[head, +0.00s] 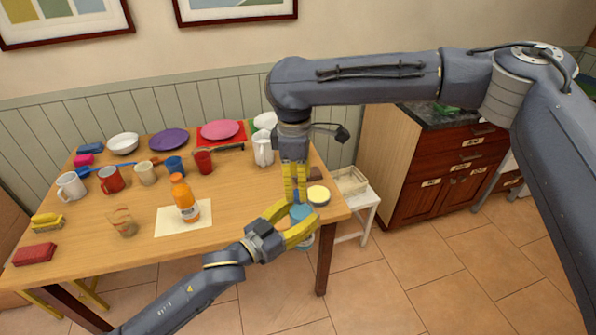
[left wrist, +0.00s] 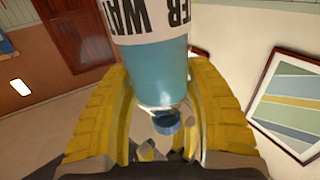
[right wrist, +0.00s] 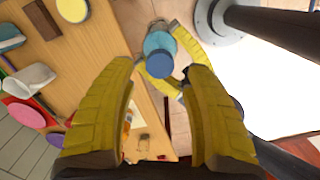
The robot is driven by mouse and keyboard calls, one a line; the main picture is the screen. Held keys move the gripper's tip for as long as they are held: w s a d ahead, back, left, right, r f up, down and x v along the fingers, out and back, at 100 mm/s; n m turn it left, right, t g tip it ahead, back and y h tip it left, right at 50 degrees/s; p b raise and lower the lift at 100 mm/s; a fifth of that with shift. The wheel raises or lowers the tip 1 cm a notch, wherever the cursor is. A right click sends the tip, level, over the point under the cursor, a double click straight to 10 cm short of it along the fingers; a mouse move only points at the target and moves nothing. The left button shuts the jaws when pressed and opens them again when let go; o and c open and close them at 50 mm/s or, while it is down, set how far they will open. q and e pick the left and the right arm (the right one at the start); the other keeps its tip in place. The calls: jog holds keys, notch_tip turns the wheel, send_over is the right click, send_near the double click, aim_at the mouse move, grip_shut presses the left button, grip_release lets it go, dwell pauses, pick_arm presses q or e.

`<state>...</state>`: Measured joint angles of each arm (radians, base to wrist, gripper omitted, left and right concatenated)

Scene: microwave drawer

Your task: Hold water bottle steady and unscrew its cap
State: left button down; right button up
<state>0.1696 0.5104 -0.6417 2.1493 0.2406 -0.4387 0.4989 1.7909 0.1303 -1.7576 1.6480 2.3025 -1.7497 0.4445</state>
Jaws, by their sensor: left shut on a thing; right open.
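A light blue water bottle (head: 301,212) is held near the table's right front corner, clear of the tabletop. My left gripper (head: 299,218) is shut around its body. In the left wrist view, the bottle (left wrist: 158,72) sits between the yellow fingers, with a white label reading "WATER" and a darker blue cap (left wrist: 166,123). My right gripper (head: 295,197) points down over the bottle, open. In the right wrist view, the cap (right wrist: 159,62) shows beyond the open fingers, roughly in line with the gap between them. The fingers do not appear to touch it.
The wooden table (head: 100,248) holds an orange juice bottle (head: 184,200) on a paper sheet, several mugs, plates and a white pitcher (head: 263,150). A pale yellow round lid (head: 318,194) lies close to the grippers. A white stool (head: 355,205) and cabinet (head: 440,160) stand to the right.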

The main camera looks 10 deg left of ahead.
jog(key=shift+d+f, duration=0.1)
jog(key=shift+f, duration=1.85)
jog(key=shift+c, duration=0.3)
grip_shut()
jog(key=shift+n, duration=0.9)
jog(key=shift+r, duration=0.3)
jog(key=shift+r, duration=0.35)
